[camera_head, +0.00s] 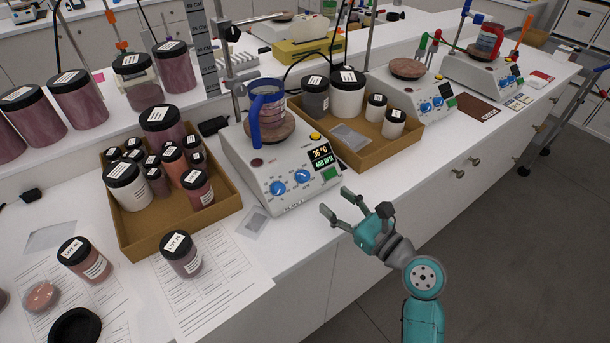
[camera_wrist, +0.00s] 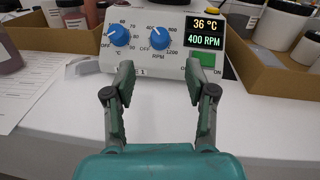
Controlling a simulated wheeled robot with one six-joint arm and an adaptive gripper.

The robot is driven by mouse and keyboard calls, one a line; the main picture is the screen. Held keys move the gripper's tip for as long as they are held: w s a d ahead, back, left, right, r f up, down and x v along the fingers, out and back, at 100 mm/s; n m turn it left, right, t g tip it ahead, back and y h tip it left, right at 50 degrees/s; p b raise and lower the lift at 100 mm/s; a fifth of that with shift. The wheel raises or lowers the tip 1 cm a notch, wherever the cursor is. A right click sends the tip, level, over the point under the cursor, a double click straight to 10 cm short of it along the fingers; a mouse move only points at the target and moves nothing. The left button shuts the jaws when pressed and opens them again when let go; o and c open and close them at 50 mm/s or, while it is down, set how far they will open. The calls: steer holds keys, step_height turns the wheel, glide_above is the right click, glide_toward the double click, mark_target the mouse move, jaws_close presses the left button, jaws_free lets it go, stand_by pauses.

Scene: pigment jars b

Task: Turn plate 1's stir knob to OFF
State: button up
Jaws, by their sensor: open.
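Plate 1 (camera_head: 275,160) is a white hotplate on the bench, with two blue knobs on its sloped front. Its stir knob (camera_head: 302,176) is the right one, marked RPM; it also shows in the wrist view (camera_wrist: 160,38). The knob's white pointer is turned up and to the left, off the OFF mark. The display (camera_wrist: 206,33) reads 36 °C and 400 RPM. My gripper (camera_head: 336,203) is open and empty, in front of the plate and apart from it. In the wrist view my fingers (camera_wrist: 160,75) stand on either side, below the stir knob.
The left knob (camera_head: 278,188) is the temperature knob. A green switch (camera_wrist: 207,66) sits right of the stir knob. A blue-handled vessel (camera_head: 268,112) stands on the plate. Cardboard trays of jars flank it, left (camera_head: 160,236) and right (camera_head: 384,151). The bench in front is mostly clear.

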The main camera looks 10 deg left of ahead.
mark_target(307, 178)
steer(key=x, duration=0.9)
steer(key=shift+w+a, duration=0.2)
steer(key=shift+c, duration=0.3)
jaws_close()
